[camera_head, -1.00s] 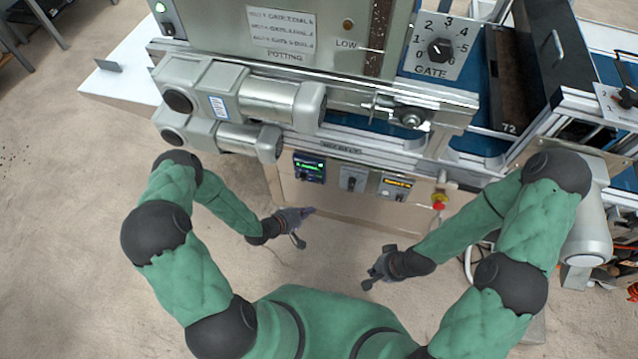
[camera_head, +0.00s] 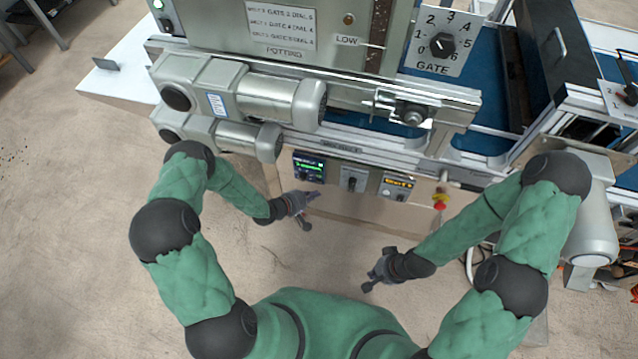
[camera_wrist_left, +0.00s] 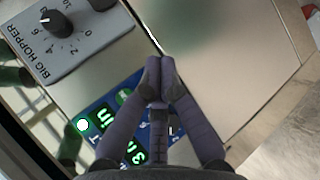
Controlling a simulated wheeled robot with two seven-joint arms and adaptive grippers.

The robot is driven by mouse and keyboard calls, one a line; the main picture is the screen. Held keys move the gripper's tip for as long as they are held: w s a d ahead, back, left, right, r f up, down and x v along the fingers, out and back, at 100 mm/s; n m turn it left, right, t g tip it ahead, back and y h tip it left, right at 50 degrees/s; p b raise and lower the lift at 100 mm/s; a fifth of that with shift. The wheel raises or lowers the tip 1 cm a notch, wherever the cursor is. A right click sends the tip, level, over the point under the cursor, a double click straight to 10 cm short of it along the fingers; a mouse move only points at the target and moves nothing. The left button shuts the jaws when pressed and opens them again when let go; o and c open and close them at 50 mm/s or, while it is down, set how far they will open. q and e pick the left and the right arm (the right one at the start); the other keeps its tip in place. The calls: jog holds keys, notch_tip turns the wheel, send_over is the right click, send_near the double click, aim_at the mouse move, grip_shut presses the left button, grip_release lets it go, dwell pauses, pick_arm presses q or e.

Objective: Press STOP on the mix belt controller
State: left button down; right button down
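A small blue controller (camera_head: 309,168) with a green lit display is on the front panel below the motors. It also shows in the left wrist view (camera_wrist_left: 103,117), with green digits, a round green button and a white light. Its name and a STOP label cannot be read. My left gripper (camera_head: 314,194) is just below and in front of it. In the left wrist view its two fingers (camera_wrist_left: 160,72) meet at the tips, empty, and cover part of the controller. My right gripper (camera_head: 389,253) hangs lower right, away from the panel; its finger opening is unclear.
Right of the controller are the Big Hopper dial (camera_head: 353,179), another controller with an orange display (camera_head: 396,186) and a red emergency button (camera_head: 440,201). Grey motors (camera_head: 280,98) jut out above. The floor (camera_head: 80,230) below left is clear.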

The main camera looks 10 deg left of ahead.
pick_arm(q)
jog(key=shift+w, duration=1.2)
dwell(0.6)
jog(key=shift+w, duration=0.65)
dwell(0.9)
jog(key=shift+s, duration=0.75)
jog(key=shift+s, duration=0.1)
jog(key=s+p, duration=0.1)
jog(key=s, duration=0.4)
jog(key=shift+p, duration=0.4)
